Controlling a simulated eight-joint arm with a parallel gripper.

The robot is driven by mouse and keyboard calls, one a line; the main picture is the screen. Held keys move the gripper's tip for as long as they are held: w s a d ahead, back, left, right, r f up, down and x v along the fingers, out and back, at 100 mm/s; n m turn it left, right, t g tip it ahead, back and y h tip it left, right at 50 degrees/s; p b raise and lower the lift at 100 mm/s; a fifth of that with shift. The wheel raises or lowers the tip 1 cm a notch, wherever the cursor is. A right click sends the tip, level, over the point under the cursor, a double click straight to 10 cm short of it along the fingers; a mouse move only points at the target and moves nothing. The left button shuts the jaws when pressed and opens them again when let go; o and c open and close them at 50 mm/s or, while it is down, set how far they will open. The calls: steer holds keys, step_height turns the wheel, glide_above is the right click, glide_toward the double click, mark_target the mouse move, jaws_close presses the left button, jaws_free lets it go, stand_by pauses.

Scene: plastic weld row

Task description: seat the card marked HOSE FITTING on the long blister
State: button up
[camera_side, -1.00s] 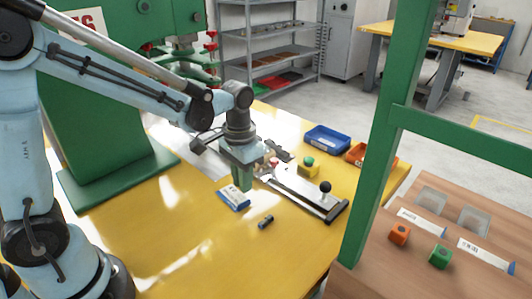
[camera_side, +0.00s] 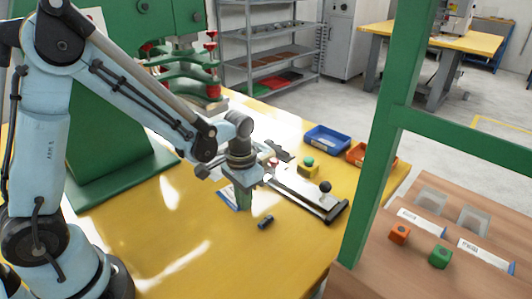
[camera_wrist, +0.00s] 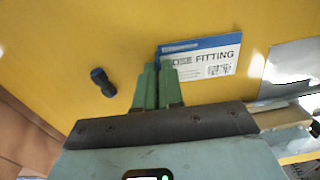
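The HOSE FITTING card (camera_wrist: 205,62), white with a blue edge, lies on the yellow table in the wrist view. In the side view it shows as a small white and blue piece (camera_side: 229,197), partly hidden by my gripper. My gripper (camera_side: 244,207) points down at the card's near side. In the wrist view its green fingers (camera_wrist: 158,66) are close together at the card's left end, with a narrow gap; I cannot tell whether they touch or hold it. Two clear trays, perhaps blisters, sit on the brown bench (camera_side: 432,202), (camera_side: 473,218); I cannot tell which is long.
A small dark cylinder (camera_side: 265,222) lies near my gripper. A metal slide with a black knob (camera_side: 325,187) lies to the right. A blue bin (camera_side: 327,139), an orange bin (camera_side: 382,157) and a yellow block with a green button (camera_side: 309,168) stand behind. A green post (camera_side: 375,150) separates the bench.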

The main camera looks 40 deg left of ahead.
jaws_close()
steer(key=shift+r, duration=2.25)
steer(key=shift+r, duration=0.35)
step_height(320, 180, up, 12)
steer(key=f, duration=0.1)
steer(key=n, duration=0.1)
glide_above(263, 156)
steer(key=shift+f, duration=4.7)
steer(key=shift+f, duration=0.7)
